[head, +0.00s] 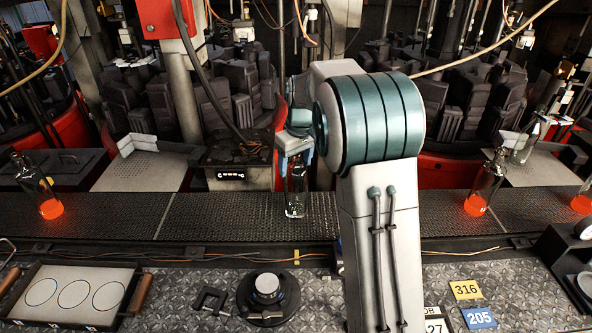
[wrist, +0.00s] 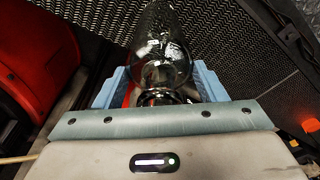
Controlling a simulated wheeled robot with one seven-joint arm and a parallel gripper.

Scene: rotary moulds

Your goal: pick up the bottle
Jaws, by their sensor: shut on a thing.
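My gripper (head: 294,160) is over the dark perforated conveyor in the head view, with blue pads on its fingers. It is shut on a clear glass bottle (head: 296,193), which hangs upright below the fingers. In the wrist view the bottle (wrist: 163,50) lies between the two blue finger pads (wrist: 160,90), held near its neck. I cannot tell whether its base touches the belt. My arm hides part of the conveyor to the right.
Other bottles with glowing orange bases stand on the conveyor (head: 130,217) at left (head: 45,190) and right (head: 484,185). Another clear bottle (head: 524,143) is at the far right. Dark mould machinery (head: 240,95) stands behind. A tray with three circles (head: 25,296) is at front left.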

